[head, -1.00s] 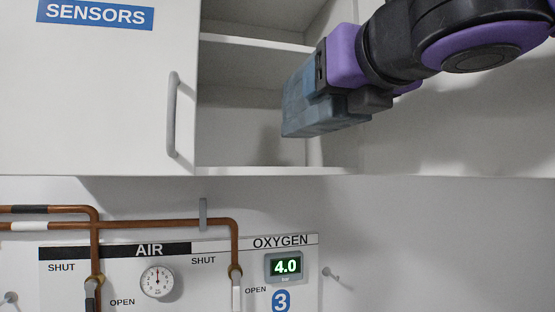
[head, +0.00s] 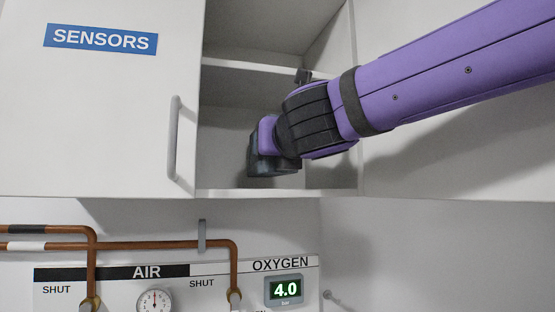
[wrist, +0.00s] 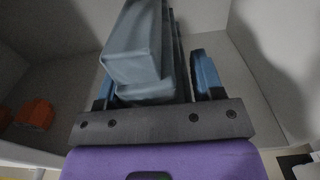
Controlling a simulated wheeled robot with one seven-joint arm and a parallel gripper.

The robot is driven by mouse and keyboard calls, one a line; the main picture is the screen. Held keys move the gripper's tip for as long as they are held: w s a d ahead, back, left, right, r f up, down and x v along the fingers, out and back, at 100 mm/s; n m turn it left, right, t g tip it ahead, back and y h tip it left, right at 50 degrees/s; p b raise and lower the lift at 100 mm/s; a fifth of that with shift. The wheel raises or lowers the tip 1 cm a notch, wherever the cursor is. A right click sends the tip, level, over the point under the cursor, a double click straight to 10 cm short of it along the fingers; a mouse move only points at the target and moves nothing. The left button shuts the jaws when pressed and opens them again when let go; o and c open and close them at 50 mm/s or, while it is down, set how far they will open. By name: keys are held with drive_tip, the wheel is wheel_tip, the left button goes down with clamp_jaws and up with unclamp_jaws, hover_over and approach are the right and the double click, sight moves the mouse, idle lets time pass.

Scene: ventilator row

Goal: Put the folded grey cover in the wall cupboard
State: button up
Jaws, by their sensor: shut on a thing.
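The folded grey cover (head: 272,164) is a blue-grey block, held in the lower compartment of the open wall cupboard (head: 225,193). In the wrist view the cover (wrist: 137,58) points away from me, between two blue finger pads. My gripper (head: 262,150) is shut on it, reaching in from the right. My wrist hides part of the cover and compartment in the head view. I cannot tell whether the cover touches the compartment floor.
A shelf (head: 250,68) crosses the cupboard above my gripper. A white door with a SENSORS label (head: 101,39) and grey handle (head: 174,138) is at the left. Orange things (wrist: 35,115) lie left in the wrist view. Copper pipes (head: 150,245) run below.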

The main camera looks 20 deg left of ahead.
drive_tip(key=shift+f, duration=1.2)
drive_tip(key=shift+f, duration=0.1)
drive_tip(key=o, duration=1.2)
drive_tip(key=shift+c, duration=0.2)
drive_tip(key=v, duration=1.2)
